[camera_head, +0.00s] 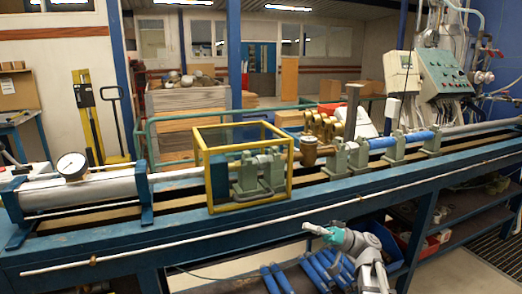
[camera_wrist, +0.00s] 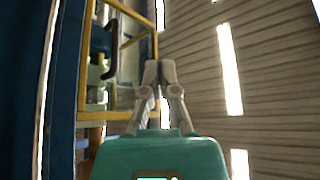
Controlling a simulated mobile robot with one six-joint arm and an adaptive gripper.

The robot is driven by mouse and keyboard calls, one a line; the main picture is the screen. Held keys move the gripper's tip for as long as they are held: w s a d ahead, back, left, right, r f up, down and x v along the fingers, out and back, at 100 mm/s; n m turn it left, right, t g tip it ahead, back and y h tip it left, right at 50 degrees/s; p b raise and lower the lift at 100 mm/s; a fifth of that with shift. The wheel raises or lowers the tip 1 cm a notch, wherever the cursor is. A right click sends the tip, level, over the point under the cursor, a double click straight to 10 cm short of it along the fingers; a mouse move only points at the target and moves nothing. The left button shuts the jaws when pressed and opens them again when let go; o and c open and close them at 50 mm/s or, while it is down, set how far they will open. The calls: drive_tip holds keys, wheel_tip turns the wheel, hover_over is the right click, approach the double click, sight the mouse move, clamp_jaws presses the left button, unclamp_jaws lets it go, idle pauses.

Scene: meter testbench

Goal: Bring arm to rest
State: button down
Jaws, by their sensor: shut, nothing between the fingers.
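My gripper (camera_head: 309,228) is in front of the blue test bench (camera_head: 120,245), low in the head view, pointing left. My arm comes in from the bottom right. In the wrist view the two grey fingers of my gripper (camera_wrist: 160,72) meet at their tips with nothing between them. The gripper is apart from the bench parts as far as I can see.
The yellow frame (camera_head: 202,172) stands on the bench and shows left in the wrist view (camera_wrist: 84,70). Blue cylinders (camera_head: 318,272) lie on the lower shelf below my gripper. A pressure gauge (camera_head: 71,166) is at the left.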

drive_tip(key=s+a+f+m+h, duration=0.25)
drive_tip(key=f+h, duration=0.25)
drive_tip(key=f, duration=0.3)
drive_tip(key=s+a+f+m+h, duration=0.1)
drive_tip(key=a+f+m+h, duration=0.3)
drive_tip(key=f, duration=0.4)
drive_tip(key=s+d+f+m+h, duration=0.1)
drive_tip(key=s+d+f+h, duration=0.15)
drive_tip(key=f+h, duration=0.3)
drive_tip(key=s+d+f+m+h, duration=0.1)
drive_tip(key=s+d+f+h, duration=0.1)
drive_tip(key=d+f+h, duration=0.3)
wheel_tip(320, 180, up, 26)
drive_tip(key=d+h+p, duration=0.2)
drive_tip(key=h+p, duration=0.1)
drive_tip(key=p, duration=2.3)
drive_tip(key=shift+s+d+r+m, duration=0.15)
drive_tip(key=shift+s+r+m, duration=0.1)
drive_tip(key=shift+s+m, duration=0.1)
